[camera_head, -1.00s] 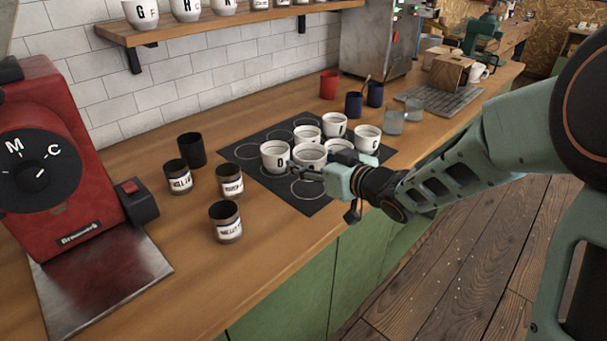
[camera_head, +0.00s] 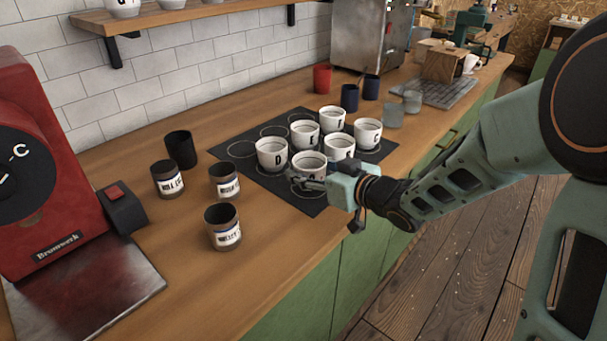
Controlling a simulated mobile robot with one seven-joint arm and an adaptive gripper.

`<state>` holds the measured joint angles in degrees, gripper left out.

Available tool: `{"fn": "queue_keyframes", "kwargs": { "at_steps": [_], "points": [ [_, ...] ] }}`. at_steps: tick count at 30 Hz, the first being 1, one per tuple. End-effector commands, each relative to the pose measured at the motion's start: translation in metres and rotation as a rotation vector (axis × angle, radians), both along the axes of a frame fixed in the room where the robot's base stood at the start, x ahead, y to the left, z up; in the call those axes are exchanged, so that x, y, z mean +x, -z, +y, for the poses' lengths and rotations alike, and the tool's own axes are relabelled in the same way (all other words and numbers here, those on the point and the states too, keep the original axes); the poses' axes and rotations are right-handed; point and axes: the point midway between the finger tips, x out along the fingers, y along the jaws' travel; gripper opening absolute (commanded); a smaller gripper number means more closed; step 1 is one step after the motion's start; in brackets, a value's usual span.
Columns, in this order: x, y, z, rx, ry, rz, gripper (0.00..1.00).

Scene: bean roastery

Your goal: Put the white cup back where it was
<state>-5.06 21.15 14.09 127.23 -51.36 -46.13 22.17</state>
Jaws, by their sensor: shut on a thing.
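Several white cups with dark letters stand on a dark mat (camera_head: 226,151) marked with round outlines. One bears a D (camera_head: 272,155), and another bears a C (camera_head: 368,134). My gripper (camera_head: 312,184) is low at the mat's front edge, shut on the front white cup (camera_head: 309,164). The fingers cover the lower part of this cup, and I cannot tell whether its base touches the mat. Another white cup (camera_head: 341,147) is close behind my gripper. Empty outlines show at the mat's left and back, and one partly at the front, beside my fingers.
Dark labelled jars (camera_head: 223,226) and a black cup (camera_head: 181,149) stand left of the mat, near a red grinder (camera_head: 45,170). Red (camera_head: 322,78) and blue (camera_head: 349,97) cups and grey glasses (camera_head: 392,115) stand behind. The wooden counter in front of the mat is clear.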

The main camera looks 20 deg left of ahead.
Motion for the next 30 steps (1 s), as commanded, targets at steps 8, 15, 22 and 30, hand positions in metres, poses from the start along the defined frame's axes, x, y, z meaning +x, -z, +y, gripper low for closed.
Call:
{"fn": "queue_keyframes", "kwargs": {
  "at_steps": [8, 15, 22, 30],
  "points": [
    [-0.0017, 0.0062, -0.0061, 0.002, -0.003, -0.003, 0.18],
    [-0.0018, 0.0099, -0.0059, 0.001, -0.002, -0.001, 0.18],
    [-0.0019, 0.0107, -0.006, 0.0, -0.002, 0.0, 0.71],
    [-0.0019, 0.0097, -0.0059, 0.001, -0.002, -0.001, 0.71]
  ]
}}
